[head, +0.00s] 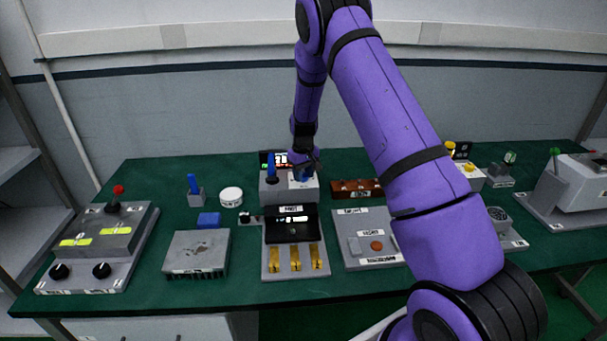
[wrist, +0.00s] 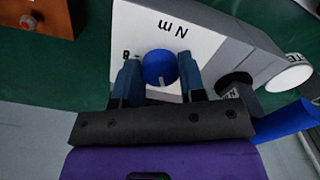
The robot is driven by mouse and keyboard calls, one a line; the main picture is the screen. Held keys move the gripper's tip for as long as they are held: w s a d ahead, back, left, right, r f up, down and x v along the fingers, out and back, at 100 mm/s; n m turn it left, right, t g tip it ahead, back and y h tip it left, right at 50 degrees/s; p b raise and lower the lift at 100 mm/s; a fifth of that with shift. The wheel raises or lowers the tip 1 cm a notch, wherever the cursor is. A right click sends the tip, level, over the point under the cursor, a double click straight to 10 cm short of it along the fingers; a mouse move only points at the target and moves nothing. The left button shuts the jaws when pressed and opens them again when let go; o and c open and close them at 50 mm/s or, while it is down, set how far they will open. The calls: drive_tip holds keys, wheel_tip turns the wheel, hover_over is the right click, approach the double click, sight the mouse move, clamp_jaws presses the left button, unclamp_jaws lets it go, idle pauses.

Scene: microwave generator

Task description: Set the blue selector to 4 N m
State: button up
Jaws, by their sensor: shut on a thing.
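The blue selector (wrist: 160,65) is a round knob on a pale panel marked "N m", which reads upside down in the wrist view. A small light pointer mark shows on the knob's lower edge, toward my gripper's palm. My gripper (wrist: 158,72) has one finger on each side of the knob and is shut on it. In the head view my gripper (head: 305,163) comes down from above onto the grey box (head: 308,194) at the middle of the bench. The selector (head: 302,175) is partly hidden there.
A blue upright handle (head: 271,167) stands just left of the selector. A brown block (head: 357,188) lies to the right. A white round tub (head: 231,196) and a blue block (head: 208,219) are to the left. Several other devices crowd the green bench.

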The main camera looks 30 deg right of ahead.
drive_tip(key=m, duration=0.5)
drive_tip(key=shift+m, duration=0.3)
idle(0.5)
drive_tip(key=o, duration=0.9)
drive_tip(key=shift+r, duration=0.1)
wheel_tip(320, 180, up, 11)
drive_tip(key=shift+f, duration=0.15)
